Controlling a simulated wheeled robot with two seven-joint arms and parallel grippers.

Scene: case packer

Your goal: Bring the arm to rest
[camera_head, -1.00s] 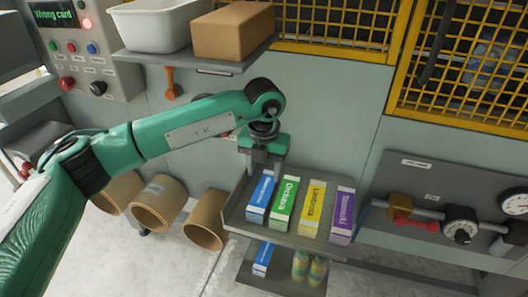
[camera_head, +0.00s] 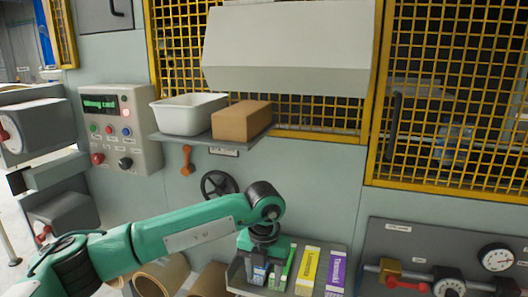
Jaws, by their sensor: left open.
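My left arm comes in from the left, and its gripper (camera_head: 258,272) points down over the left end of a grey tray shelf (camera_head: 238,284). Its fingers are open, in front of a blue carton that they partly hide. A green carton (camera_head: 288,268), a yellow carton (camera_head: 307,272) and a purple carton (camera_head: 336,272) stand in a row to its right. I cannot tell whether the fingers touch the blue carton. My right gripper is not in view.
An upper shelf (camera_head: 160,139) holds a white tub (camera_head: 188,114) and a brown box (camera_head: 241,121). A control panel (camera_head: 122,130) reads "Wrong card". A black handwheel (camera_head: 219,185) is behind my arm. Brown rolls (camera_head: 160,277) lie below it. A gauge panel (camera_head: 430,262) is at right.

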